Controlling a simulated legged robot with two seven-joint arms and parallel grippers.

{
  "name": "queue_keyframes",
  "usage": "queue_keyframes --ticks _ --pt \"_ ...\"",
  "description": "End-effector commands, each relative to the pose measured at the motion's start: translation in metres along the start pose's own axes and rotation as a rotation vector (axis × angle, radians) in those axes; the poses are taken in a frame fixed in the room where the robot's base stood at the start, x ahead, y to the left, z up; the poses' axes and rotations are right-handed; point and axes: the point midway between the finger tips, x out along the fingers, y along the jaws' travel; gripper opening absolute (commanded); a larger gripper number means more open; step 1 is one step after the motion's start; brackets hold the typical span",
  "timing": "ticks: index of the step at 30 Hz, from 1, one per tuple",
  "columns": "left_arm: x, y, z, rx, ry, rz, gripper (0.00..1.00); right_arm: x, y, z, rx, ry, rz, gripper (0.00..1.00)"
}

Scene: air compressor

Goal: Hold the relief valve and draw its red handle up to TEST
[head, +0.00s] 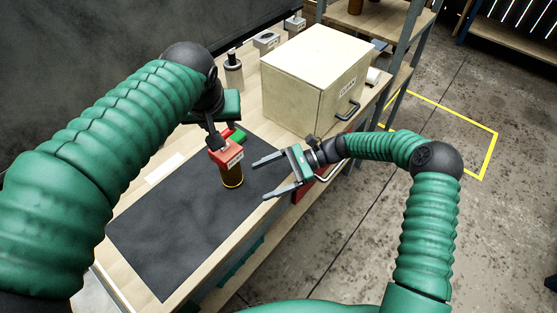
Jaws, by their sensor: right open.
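The relief valve (232,176) stands upright on the dark mat, a brown-gold cylinder with a yellow band near its foot. Its red handle (226,152) sits on top as a block with a small pale label, too small to read. My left gripper (215,141) reaches down from above to the top of the red handle. Its fingers are partly hidden, and I cannot tell whether they grip it. My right gripper (262,178) is open and empty, to the right of the valve, with its two fingers pointing left towards it and apart from it.
The dark mat (165,225) covers the bench's near part and is otherwise mostly clear. A pale wooden box (310,85) with a black handle stands behind my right gripper. A dark-topped cylinder (233,72) stands at the back. A small green piece (238,134) shows behind the valve.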

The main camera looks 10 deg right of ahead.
Motion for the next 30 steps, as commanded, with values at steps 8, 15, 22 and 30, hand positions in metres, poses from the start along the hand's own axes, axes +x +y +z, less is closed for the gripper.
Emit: queue_keyframes --ticks 8,15,22,30 --pt "-0.001 -0.013 0.001 -0.009 0.003 0.008 0.36 -0.045 -0.043 -0.007 0.186 -0.255 -0.232 0.83" --pt "0.0 -0.008 0.001 -0.006 0.001 0.005 0.36 -0.011 -0.051 0.001 0.188 -0.261 -0.23 0.83" --pt "0.0 -0.005 0.0 -0.004 0.0 0.002 0.36 0.04 -0.065 0.012 0.187 -0.261 -0.229 0.83" --pt "-0.001 -0.009 0.001 -0.006 0.002 0.005 0.36 0.096 -0.079 0.026 0.185 -0.255 -0.23 0.83"
